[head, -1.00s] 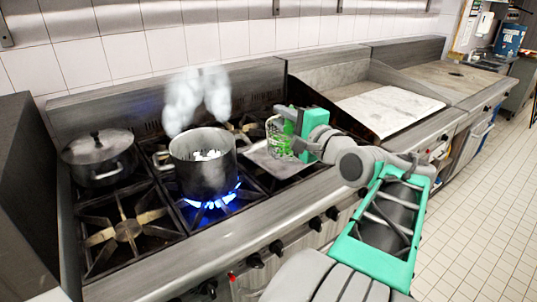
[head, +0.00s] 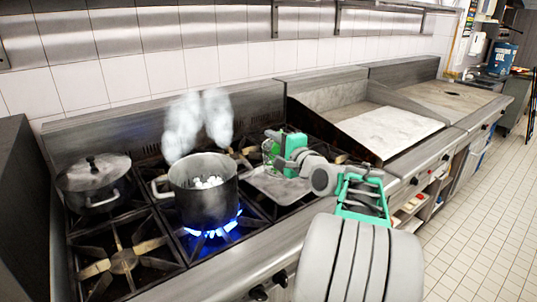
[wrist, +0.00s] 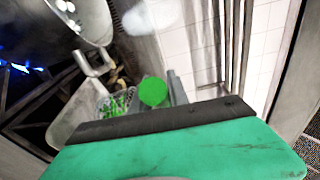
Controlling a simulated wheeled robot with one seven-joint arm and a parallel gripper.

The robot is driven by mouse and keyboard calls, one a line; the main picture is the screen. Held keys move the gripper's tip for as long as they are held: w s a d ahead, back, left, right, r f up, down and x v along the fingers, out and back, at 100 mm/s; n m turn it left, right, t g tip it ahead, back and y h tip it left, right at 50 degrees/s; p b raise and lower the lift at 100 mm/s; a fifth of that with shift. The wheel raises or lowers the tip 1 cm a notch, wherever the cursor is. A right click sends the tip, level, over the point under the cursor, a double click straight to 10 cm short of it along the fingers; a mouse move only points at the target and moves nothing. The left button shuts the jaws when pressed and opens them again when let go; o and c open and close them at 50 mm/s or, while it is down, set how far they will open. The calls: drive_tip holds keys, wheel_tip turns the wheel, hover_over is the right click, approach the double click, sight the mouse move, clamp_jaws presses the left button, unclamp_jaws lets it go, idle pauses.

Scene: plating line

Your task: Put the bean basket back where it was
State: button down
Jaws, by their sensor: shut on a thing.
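The bean basket (head: 268,151) is a small wire basket with green beans, just left of my gripper (head: 283,147) in the head view. My gripper is shut on it; the grip itself is mostly hidden. In the wrist view the basket (wrist: 112,104) shows its mesh and beans beyond the dark gripper edge, beside a round green disc (wrist: 153,91). A metal tray (head: 272,190) lies on the stove below the basket in the picture. I cannot tell whether the basket touches anything beneath it.
A steaming open pot (head: 205,198) with white pieces inside stands over a blue flame, left of the tray. A lidded pot (head: 94,185) stands at the far left. The front left burner (head: 122,260) is empty. A flat griddle (head: 388,130) lies to the right.

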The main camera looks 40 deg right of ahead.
wheel_tip(320, 180, down, 6)
drive_tip(key=w, duration=0.2)
drive_tip(key=shift+w+d+p, duration=0.25)
drive_tip(key=shift+w+p, duration=0.15)
drive_tip(key=c, duration=1.7)
unclamp_jaws()
drive_tip(key=shift+f, duration=0.2)
drive_tip(key=o, duration=0.4)
drive_tip(key=shift+o, duration=0.2)
drive_tip(key=s+b, duration=0.2)
drive_tip(key=s, duration=1)
drive_tip(key=shift+a+r, duration=0.25)
drive_tip(key=shift+a, duration=0.2)
